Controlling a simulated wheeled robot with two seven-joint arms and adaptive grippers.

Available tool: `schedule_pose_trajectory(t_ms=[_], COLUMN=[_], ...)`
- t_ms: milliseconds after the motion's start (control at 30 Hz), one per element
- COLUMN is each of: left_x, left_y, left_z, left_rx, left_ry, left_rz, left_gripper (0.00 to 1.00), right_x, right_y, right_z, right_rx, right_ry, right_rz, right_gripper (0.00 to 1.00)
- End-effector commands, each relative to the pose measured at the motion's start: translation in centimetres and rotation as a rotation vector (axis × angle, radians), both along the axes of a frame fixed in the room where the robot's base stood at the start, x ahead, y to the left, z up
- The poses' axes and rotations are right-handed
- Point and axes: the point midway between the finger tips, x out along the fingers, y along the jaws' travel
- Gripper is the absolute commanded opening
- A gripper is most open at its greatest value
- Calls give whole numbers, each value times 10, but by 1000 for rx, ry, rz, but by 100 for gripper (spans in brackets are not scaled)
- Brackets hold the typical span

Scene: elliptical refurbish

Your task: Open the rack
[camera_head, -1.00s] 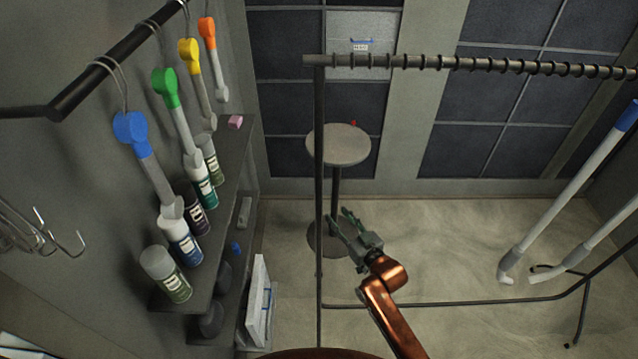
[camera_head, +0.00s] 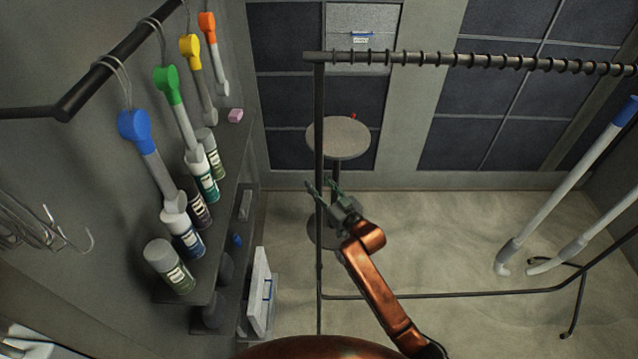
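A dark metal rack stands in the middle and right, with a ringed top bar (camera_head: 480,62), a thin upright post (camera_head: 319,120) and a low bottom rail (camera_head: 450,295). My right gripper (camera_head: 323,186) is open, its two green fingers apart and pointing up and away. In the picture, the rack's upright post runs between its fingertips. I cannot tell whether the fingers touch the post or are at its depth. Nothing shows held in the gripper. My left gripper is not in view.
A round stool (camera_head: 338,138) stands behind the post. On the left, a wall shelf (camera_head: 215,235) holds several bottles, under a bar (camera_head: 115,70) of hanging colored-headed tools. White poles (camera_head: 570,185) lean at the right. The floor (camera_head: 440,235) between is mostly clear.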

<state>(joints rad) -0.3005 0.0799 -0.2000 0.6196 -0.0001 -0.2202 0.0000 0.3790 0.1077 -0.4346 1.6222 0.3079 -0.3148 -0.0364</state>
Motion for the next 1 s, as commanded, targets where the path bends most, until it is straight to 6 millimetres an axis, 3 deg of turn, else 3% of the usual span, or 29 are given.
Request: schedule_pose_trajectory(t_ms=[133,667,1000], left_x=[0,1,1], left_y=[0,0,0], left_z=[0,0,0], left_rx=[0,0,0], left_ry=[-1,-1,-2], left_rz=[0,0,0], left_gripper=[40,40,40], right_x=[0,0,0], right_y=[0,-1,-1], right_z=[0,-1,-1], right_rx=[0,-1,-1], right_ry=[0,1,1], right_rz=[0,-1,-1], right_gripper=[36,0,0])
